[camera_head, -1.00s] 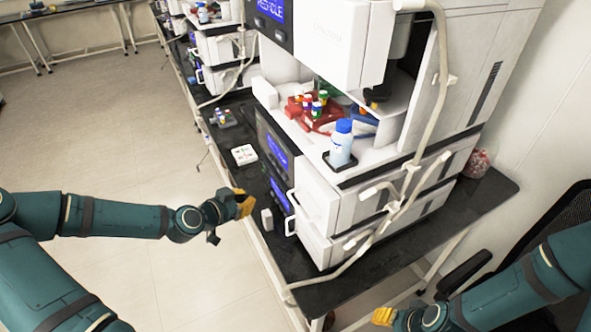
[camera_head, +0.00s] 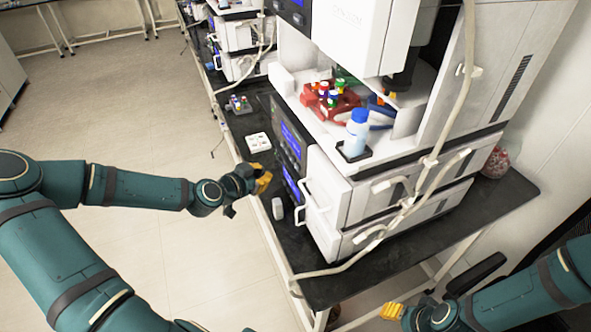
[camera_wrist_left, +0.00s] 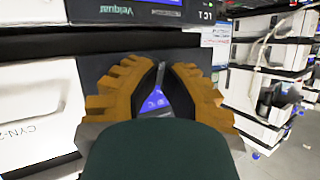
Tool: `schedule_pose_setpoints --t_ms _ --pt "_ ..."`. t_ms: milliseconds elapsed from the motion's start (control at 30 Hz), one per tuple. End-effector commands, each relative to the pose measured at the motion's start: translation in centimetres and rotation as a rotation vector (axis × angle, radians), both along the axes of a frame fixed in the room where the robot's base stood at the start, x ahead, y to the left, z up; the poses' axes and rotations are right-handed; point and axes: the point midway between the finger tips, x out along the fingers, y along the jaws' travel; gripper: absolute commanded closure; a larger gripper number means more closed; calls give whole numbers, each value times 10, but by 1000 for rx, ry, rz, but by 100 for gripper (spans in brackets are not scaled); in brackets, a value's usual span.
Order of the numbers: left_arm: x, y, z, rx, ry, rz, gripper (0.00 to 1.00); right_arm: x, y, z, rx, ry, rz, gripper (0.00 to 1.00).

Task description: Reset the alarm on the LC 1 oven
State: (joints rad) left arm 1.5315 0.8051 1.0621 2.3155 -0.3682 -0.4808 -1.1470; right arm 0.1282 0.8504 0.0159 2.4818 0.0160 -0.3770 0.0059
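The near instrument stack (camera_head: 345,185) has dark front panels with an upper blue screen (camera_head: 290,140) and a lower blue screen (camera_head: 292,183). My left gripper (camera_head: 264,180) is close in front of the lower panel, with yellow fingers. In the left wrist view the fingertips (camera_wrist_left: 162,66) come together at a narrow gap, with nothing held. A blue screen (camera_wrist_left: 156,100) shows between the fingers, partly hidden. An upside-down "LC 1" label (camera_wrist_left: 206,16) is on the panel above. I cannot make out any alarm message. My right gripper (camera_head: 392,311) is low at the front right.
A blue-capped bottle (camera_head: 356,133) and a red rack of vials (camera_head: 325,100) stand on the stack. A white tray (camera_head: 258,143) and a small white object (camera_head: 278,208) are on the dark bench (camera_head: 400,255). A cable (camera_head: 440,130) hangs along the stack. The left floor is clear.

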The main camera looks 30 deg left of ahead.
Motion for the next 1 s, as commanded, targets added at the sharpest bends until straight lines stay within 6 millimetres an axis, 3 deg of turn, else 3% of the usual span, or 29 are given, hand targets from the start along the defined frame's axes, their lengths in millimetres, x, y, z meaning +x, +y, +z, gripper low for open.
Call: schedule_pose_setpoints --t_ms 400,1000 --pt "36 -31 -1 1 1 -1 100 -4 1 -16 2 11 8 48" --pt "41 -35 0 0 1 1 100 -5 1 -17 2 12 9 48"
